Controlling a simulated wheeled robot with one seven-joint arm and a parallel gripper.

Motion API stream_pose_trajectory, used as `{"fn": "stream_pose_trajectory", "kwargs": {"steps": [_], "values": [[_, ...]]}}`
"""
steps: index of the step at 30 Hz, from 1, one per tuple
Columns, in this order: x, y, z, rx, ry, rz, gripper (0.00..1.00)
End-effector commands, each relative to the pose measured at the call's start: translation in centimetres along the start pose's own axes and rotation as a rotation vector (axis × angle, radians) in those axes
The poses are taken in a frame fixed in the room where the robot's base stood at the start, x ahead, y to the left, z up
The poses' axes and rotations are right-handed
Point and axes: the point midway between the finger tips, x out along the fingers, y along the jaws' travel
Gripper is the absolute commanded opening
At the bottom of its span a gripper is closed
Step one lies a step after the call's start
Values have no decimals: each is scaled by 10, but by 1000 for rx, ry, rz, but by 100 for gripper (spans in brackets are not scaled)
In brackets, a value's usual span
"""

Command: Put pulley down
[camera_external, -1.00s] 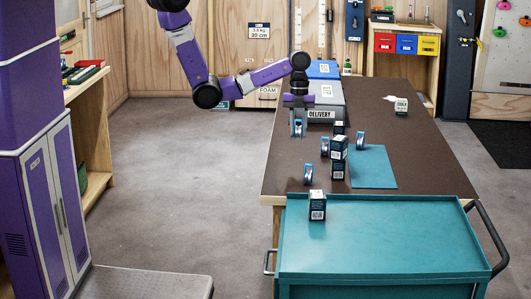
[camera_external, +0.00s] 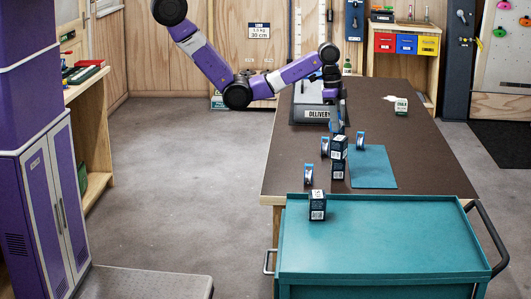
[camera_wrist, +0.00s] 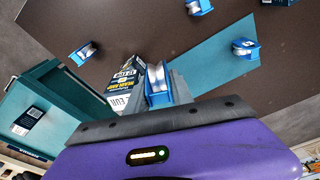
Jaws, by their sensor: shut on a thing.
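My gripper (camera_external: 337,120) hangs over the brown table, just behind the top of a stack of dark boxes (camera_external: 339,147) in the external view. It is shut on a blue and silver pulley (camera_wrist: 158,84), seen between the fingers in the wrist view. A stacked box (camera_wrist: 124,90) shows close to the left of the held pulley there; I cannot tell whether they touch. Three other pulleys stand on the table: one left of the stack (camera_external: 325,146), one nearer the front (camera_external: 308,174), and one by the blue mat (camera_external: 360,140).
The blue mat (camera_external: 376,168) lies right of the stack, mostly bare. A teal cart (camera_external: 385,240) stands in front of the table with one box (camera_external: 317,205) on it.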

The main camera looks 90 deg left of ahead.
Motion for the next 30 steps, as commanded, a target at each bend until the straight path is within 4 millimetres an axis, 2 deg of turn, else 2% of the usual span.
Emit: {"fn": "stream_pose_trajectory", "kwargs": {"steps": [1, 5, 8, 11, 15, 21, 25, 30], "values": [[0, 5, -12, -55, 2, -10, 0], [-6, 20, -40, -207, 3, -32, 0], [-11, 40, -63, -272, 3, -41, 0], [-17, 69, -87, -280, 2, -42, 0], [-26, 127, -121, -226, 1, -33, 0], [-42, 218, -156, -141, 1, -20, 0], [-53, 279, -171, -86, 1, -11, 0], [-67, 352, -178, -23, 0, -1, 0]]}}
